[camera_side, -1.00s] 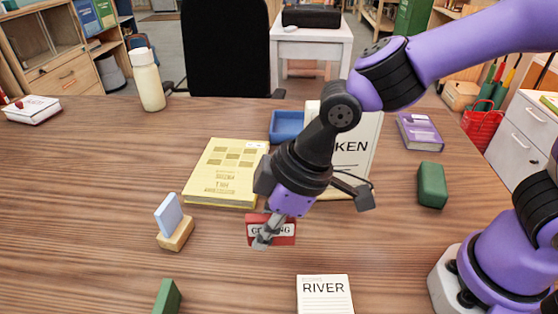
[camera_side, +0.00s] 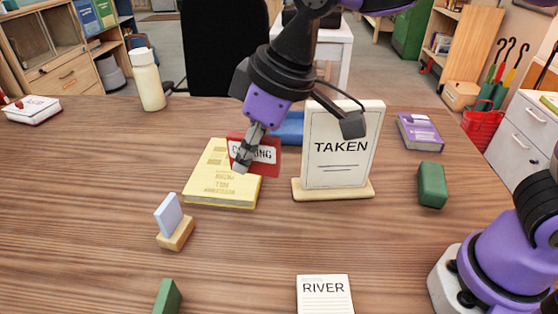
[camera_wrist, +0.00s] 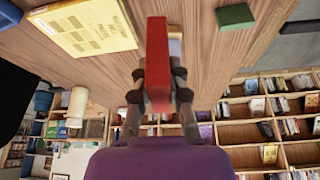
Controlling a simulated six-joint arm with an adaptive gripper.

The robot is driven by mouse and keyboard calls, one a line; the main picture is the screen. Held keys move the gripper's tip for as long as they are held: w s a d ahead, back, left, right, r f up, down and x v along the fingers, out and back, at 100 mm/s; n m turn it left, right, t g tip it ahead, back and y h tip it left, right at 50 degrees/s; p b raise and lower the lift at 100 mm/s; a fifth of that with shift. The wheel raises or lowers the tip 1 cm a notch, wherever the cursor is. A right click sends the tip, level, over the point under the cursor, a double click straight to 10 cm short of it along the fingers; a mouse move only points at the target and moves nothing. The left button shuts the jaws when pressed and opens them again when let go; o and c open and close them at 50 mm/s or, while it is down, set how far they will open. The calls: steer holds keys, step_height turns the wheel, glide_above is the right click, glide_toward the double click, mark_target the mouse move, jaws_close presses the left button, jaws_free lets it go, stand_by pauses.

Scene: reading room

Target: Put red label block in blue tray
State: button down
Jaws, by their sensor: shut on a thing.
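The red label block (camera_side: 265,155), with a white label on its face, is held in my gripper (camera_side: 244,158) in the side view. It is upright and appears raised above the table, in front of the yellow book's right edge. In the wrist view the red block (camera_wrist: 158,65) stands between the two fingers of my gripper (camera_wrist: 158,88). The blue tray (camera_side: 290,128) is behind the block, left of the TAKEN sign; much of it is hidden by the block and gripper.
The yellow book (camera_side: 220,185) lies left of the block. The TAKEN sign (camera_side: 340,160) stands upright on a wooden base, close to the tray's right side. A green block (camera_side: 432,185) and a purple book (camera_side: 420,132) lie further right.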

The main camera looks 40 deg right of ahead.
steer(key=w+d+m+h, duration=0.2)
steer(key=w+d+m, duration=0.4)
steer(key=w+d, duration=0.8)
steer(key=w+d+f+m+h, duration=0.1)
steer(key=d+m, duration=0.2)
steer(key=d, duration=0.8)
steer(key=w+d+m+h, duration=0.1)
steer(key=d+m+h, duration=0.15)
steer(key=d, duration=0.85)
steer(key=shift+y, duration=0.55)
step_height(320, 180, down, 11)
steer(key=shift+w+d+r, duration=0.1)
steer(key=shift+w+r, duration=0.05)
steer(key=shift+f, duration=2.25)
steer(key=shift+f, duration=0.15)
steer(key=c, duration=0.9)
jaws_free()
